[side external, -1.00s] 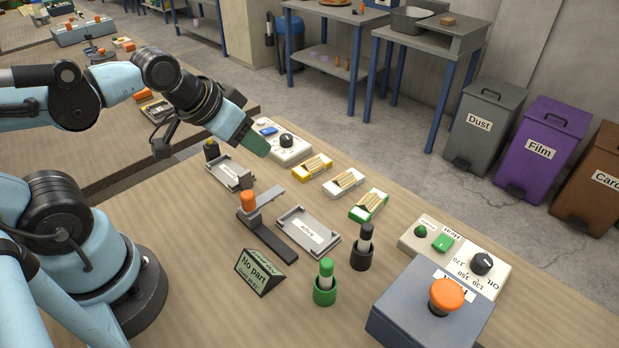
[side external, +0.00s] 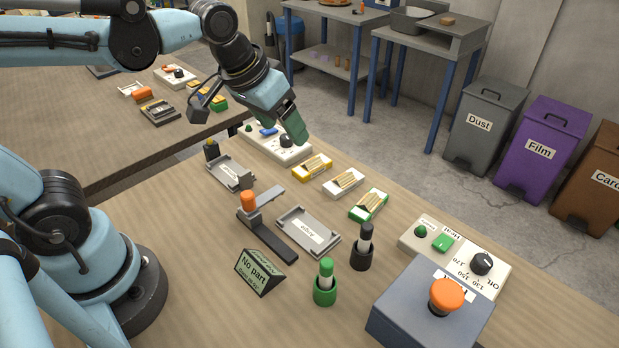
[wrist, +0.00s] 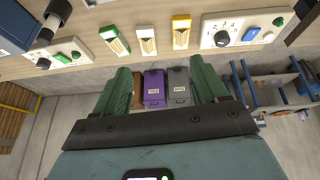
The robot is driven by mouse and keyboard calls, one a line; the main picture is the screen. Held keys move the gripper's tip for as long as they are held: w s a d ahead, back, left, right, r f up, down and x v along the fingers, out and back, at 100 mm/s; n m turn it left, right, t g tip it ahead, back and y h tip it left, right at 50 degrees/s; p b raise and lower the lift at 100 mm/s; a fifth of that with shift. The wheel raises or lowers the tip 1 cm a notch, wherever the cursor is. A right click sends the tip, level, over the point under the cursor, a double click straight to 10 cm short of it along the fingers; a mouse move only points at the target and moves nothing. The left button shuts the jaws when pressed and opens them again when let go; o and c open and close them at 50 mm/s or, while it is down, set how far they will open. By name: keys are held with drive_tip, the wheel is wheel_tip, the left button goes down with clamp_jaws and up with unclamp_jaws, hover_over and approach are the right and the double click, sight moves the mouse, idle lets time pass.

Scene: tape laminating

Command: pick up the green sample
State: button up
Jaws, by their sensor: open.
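Three small sample blocks lie in a row on the table. The green sample (side external: 369,205) is a green-edged block with pale strips on top, nearest the camera. It also shows at the upper left of the wrist view (wrist: 115,40). The white sample (side external: 344,182) and the yellow sample (side external: 313,167) lie beyond it. My gripper (side external: 298,134) is above the table's far edge, up and left of the green sample and apart from it. In the wrist view its green fingers (wrist: 160,68) are spread with nothing between them.
A control box with a dark knob (side external: 286,140) lies below my gripper. Bins stand beyond the table.

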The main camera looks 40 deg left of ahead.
drive_tip(key=w+d+g, duration=0.3)
drive_tip(key=w+d, duration=0.3)
drive_tip(key=g, duration=0.2)
hover_over(367, 202)
wheel_tip(367, 202, down, 4)
drive_tip(key=shift+n+y, duration=0.3)
drive_tip(key=shift+n, duration=0.1)
drive_tip(key=f, duration=0.6)
drive_tip(key=shift+w+d+f, duration=0.1)
drive_tip(key=shift+w+f, duration=0.15)
drive_tip(key=shift+s+f, duration=0.2)
drive_tip(key=shift+f, duration=2.7)
drive_tip(key=c, duration=1.2)
